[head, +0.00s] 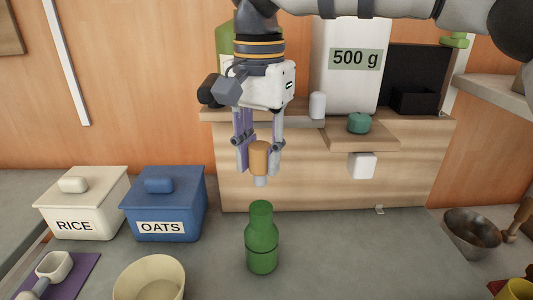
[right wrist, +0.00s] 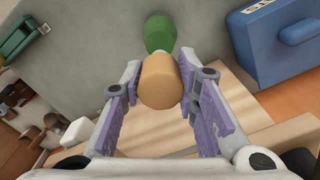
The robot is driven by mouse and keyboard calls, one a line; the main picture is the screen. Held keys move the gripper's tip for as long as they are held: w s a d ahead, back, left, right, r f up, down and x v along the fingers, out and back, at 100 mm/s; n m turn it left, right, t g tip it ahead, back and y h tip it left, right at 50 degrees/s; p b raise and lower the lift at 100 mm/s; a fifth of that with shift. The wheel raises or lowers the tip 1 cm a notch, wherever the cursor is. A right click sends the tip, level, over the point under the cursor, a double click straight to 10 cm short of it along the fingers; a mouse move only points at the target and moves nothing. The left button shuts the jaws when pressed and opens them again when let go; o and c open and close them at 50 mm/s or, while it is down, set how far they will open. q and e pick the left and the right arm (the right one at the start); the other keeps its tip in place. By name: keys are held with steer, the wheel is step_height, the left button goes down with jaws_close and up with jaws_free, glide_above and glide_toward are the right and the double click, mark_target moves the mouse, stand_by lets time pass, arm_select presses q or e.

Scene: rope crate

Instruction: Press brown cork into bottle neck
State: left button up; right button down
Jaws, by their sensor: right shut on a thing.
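The brown cork (head: 259,158) is held upright between the fingers of my right gripper (head: 260,162), which points down. A narrower pale lower end shows under the cork. The green bottle (head: 262,243) stands upright on the grey counter below, its neck a little under the cork and apart from it in the head view. In the right wrist view the cork (right wrist: 160,82) sits between the purple-padded fingers of the right gripper (right wrist: 160,90), and the green bottle (right wrist: 159,33) shows beyond it. The bottle's mouth is partly hidden there by the cork. My left gripper is not in view.
A blue OATS box (head: 163,204) and a white RICE box (head: 82,204) stand left of the bottle. A cream bowl (head: 150,272) is at the front left. A wooden stand (head: 300,170) is behind, and a metal pan (head: 470,234) sits right. The counter around the bottle is clear.

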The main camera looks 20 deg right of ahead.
mark_target(261, 184)
steer(key=shift+s, duration=0.1)
steer(key=shift+r, duration=0.1)
steer(key=shift+f, duration=1.9)
steer(key=shift+f, duration=0.1)
steer(key=shift+f, duration=0.35)
steer(key=shift+f, duration=1.6)
stand_by(0.8)
steer(key=c, duration=1.2)
jaws_free()
steer(key=shift+o, duration=0.2)
steer(key=shift+r, duration=0.1)
